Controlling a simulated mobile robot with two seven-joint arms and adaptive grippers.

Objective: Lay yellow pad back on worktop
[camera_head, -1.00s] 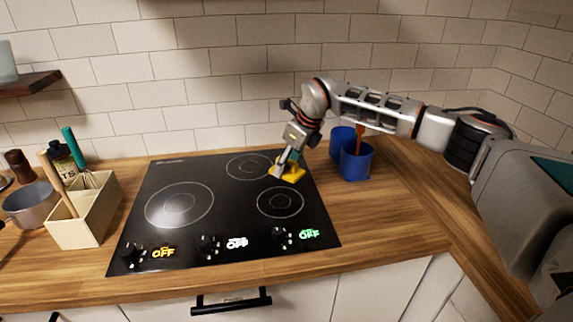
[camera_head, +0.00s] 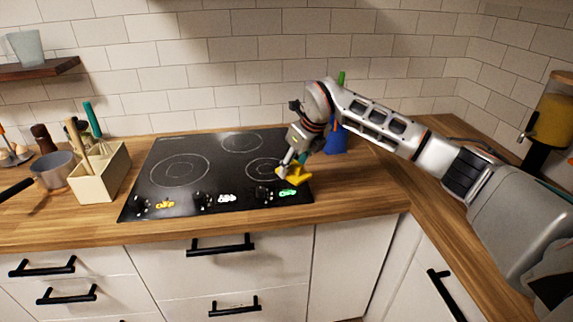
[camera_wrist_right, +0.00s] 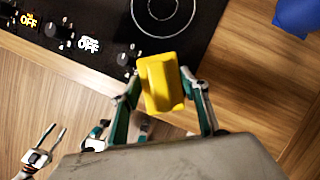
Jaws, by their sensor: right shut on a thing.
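The yellow pad (camera_head: 297,175) is held in my right gripper (camera_head: 285,168), above the front right part of the black hob, near its right edge. In the right wrist view the pad (camera_wrist_right: 163,82) sits between the two fingers, which press on its sides. It appears raised above the surface, but the exact height is hard to tell. The wooden worktop (camera_head: 350,190) shows bare to the right of the hob. What looks like my left gripper (camera_wrist_right: 56,130) shows at the lower left of the wrist view, empty, with its fingers apart.
The hob (camera_head: 215,165) has knobs and lit OFF signs along its front. A blue container (camera_head: 336,140) stands behind my right arm. A utensil box (camera_head: 100,175) and a pot (camera_head: 53,170) stand at the left. Worktop is free right of the hob.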

